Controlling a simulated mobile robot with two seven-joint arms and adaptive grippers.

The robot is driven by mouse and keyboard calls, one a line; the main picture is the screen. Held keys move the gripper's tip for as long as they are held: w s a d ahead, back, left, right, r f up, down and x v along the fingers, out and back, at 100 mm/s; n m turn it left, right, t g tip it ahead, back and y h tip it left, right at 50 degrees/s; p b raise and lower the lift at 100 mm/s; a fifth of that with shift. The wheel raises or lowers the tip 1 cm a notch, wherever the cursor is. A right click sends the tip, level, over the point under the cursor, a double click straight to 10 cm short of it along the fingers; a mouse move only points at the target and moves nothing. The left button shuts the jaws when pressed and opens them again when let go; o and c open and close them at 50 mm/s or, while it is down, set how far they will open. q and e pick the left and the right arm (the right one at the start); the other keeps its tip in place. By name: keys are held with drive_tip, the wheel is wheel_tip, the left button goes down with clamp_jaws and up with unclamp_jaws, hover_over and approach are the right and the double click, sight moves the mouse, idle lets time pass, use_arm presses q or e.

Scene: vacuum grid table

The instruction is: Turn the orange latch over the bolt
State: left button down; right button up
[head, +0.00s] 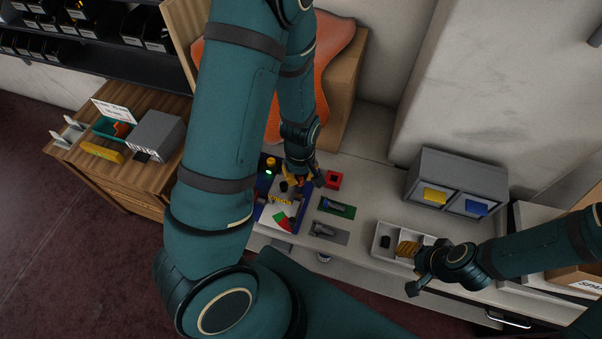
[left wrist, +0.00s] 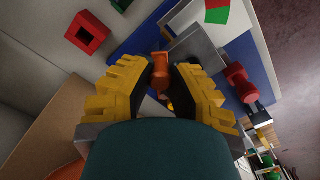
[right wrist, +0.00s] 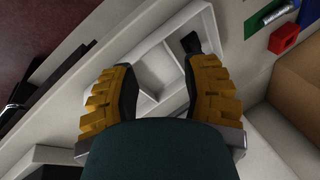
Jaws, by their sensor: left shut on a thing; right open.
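The orange latch (left wrist: 161,66) stands between the fingertips of my left gripper (left wrist: 163,78), at the edge of the blue board (left wrist: 135,48). My left gripper is shut on it; the gripper also shows in the head view (head: 304,181), over the far right part of the board. A grey metal plate (left wrist: 195,46) lies beside the latch. I cannot clearly make out the bolt under it. My right gripper (right wrist: 158,84) is open and empty above the white divided tray (right wrist: 150,70); it also shows in the head view (head: 422,278).
A red square block (head: 333,180) is right of the board. Bolt-like grey parts lie on a green mat (head: 347,212) and a grey mat (head: 340,237). A grey two-bin box (head: 465,170) stands at the right. A red knob (left wrist: 239,82) is on the board.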

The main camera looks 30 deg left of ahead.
use_arm(q)
drive_tip(key=m, duration=0.1)
drive_tip(key=s+m, duration=0.1)
drive_tip(key=shift+a+m, duration=0.3)
drive_tip(key=shift+a, duration=0.1)
drive_tip(key=m, duration=0.1)
drive_tip(key=s+m, duration=0.1)
drive_tip(key=shift+a+m, duration=0.4)
drive_tip(key=shift+s+a+m, duration=0.25)
drive_tip(key=shift+a+m, duration=0.2)
drive_tip(key=shift+m, duration=0.75)
drive_tip(key=shift+s+a+m, duration=0.1)
drive_tip(key=shift+a+m, duration=0.2)
drive_tip(key=shift+m, duration=0.45)
drive_tip(key=shift+s+a+m, duration=0.1)
drive_tip(key=shift+a+m, duration=0.15)
drive_tip(key=shift+m, duration=0.5)
use_arm(e)
drive_tip(key=shift+f, duration=0.1)
use_arm(q)
drive_tip(key=c, duration=0.8)
unclamp_jaws()
drive_tip(key=shift+c, duration=0.2)
wheel_tip(320, 180, up, 12)
